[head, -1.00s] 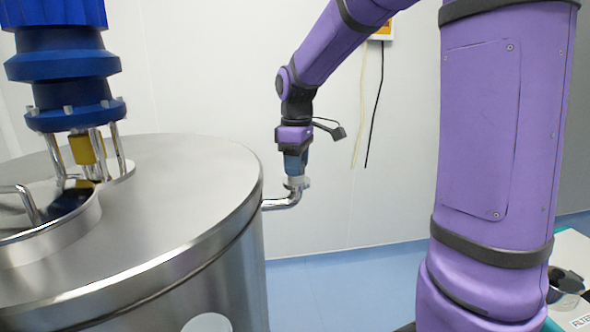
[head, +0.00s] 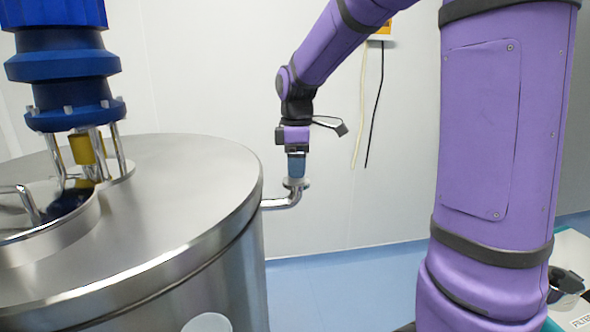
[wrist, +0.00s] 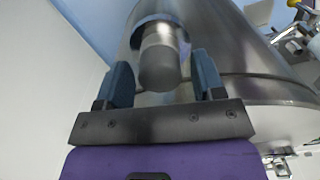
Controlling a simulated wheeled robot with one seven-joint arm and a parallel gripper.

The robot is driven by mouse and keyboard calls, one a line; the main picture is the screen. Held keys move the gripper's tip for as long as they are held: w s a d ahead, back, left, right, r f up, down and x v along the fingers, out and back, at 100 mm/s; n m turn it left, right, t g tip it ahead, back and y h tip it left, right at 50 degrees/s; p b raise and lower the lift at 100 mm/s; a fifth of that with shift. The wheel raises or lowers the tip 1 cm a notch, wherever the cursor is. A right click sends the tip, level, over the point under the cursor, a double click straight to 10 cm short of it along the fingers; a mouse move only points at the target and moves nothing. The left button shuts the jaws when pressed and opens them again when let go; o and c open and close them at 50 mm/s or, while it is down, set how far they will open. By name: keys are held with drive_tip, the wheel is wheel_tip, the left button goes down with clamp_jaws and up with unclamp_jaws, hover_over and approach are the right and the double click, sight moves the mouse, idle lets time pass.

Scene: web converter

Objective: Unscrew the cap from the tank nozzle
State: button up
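The steel tank (head: 190,190) stands at the left of the head view. Its bent nozzle pipe (head: 282,202) comes out of the side and turns up to a round flange (head: 296,183). My gripper (head: 296,174) points straight down just over the flange. In the wrist view the grey cylindrical cap (wrist: 159,68) sits upright on the nozzle, between the two blue fingers of my gripper (wrist: 164,75). A narrow gap shows on each side of the cap, so the fingers look open around it. In the head view the fingers hide the cap.
A blue motor (head: 65,70) on steel posts stands on the tank lid. A wall box (head: 382,32) with hanging cables is behind my arm. A table (head: 572,255) with a dark item is at the right edge. The blue floor (head: 340,280) beside the tank is clear.

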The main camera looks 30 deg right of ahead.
drive_tip(key=m, duration=0.4)
idle(0.3)
drive_tip(key=m, duration=0.4)
idle(0.4)
drive_tip(key=m, duration=0.4)
